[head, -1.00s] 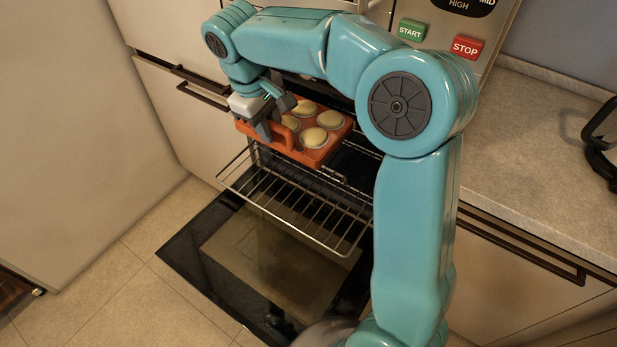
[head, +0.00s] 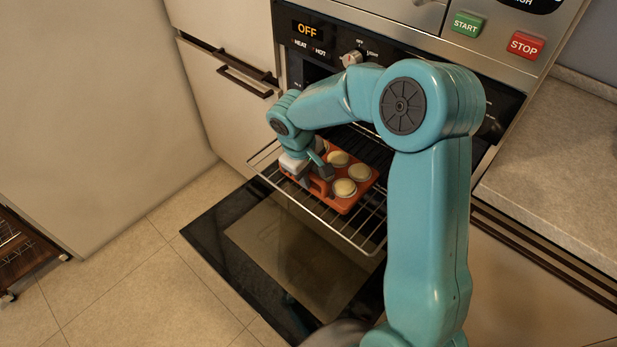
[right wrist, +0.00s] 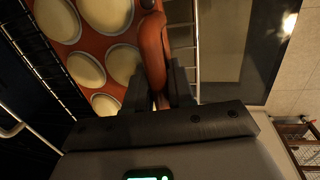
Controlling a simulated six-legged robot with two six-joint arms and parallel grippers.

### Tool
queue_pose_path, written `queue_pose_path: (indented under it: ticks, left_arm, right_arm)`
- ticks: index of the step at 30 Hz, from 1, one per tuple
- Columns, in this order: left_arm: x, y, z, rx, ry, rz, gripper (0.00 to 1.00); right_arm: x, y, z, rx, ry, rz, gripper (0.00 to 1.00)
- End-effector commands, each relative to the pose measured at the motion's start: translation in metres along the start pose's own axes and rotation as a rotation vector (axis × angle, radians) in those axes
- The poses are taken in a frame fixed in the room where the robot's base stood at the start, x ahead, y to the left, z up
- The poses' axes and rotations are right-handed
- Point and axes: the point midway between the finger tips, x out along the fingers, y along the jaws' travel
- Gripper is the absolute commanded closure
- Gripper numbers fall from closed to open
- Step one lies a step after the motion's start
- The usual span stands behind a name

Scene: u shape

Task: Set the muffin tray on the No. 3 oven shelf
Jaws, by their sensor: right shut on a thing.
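The orange muffin tray (head: 345,204) with several pale muffins is at the pulled-out wire oven shelf (head: 268,159), over its left part. It looks level and on or just above the wires; I cannot tell if it touches. My right gripper (head: 318,184) is shut on the tray's near handle. The right wrist view shows the fingers (right wrist: 164,92) on either side of the orange handle (right wrist: 153,50), with the tray (right wrist: 92,12) beyond. My arm hides part of the shelf and the oven opening. The shelf's number cannot be read. My left gripper is not in view.
The oven door (head: 290,250) is folded down below the shelf. The oven panel (head: 318,42) reads OFF. A START button (head: 466,25) and a STOP button (head: 524,44) are at upper right.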

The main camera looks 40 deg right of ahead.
Motion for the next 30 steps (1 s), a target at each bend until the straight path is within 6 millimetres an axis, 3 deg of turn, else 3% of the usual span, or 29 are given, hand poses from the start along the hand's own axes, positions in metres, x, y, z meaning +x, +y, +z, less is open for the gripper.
queue_pose_path:
  ticks: [13,14,16,25,30]
  left_arm:
    - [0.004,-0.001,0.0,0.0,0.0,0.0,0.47]
    - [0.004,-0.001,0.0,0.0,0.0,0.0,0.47]
    - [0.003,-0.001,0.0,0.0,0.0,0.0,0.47]
    - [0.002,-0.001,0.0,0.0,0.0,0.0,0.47]
    - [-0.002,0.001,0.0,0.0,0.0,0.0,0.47]
  right_arm:
    - [0.012,-0.002,-0.001,0.0,0.002,0.002,1.0]
    - [0.012,-0.002,-0.001,-0.001,0.001,0.0,0.74]
    - [0.011,-0.002,-0.001,-0.001,0.001,0.0,0.51]
    - [0.009,-0.002,-0.001,-0.001,0.001,0.0,0.51]
    - [-0.01,-0.001,-0.001,0.001,0.004,0.002,0.51]
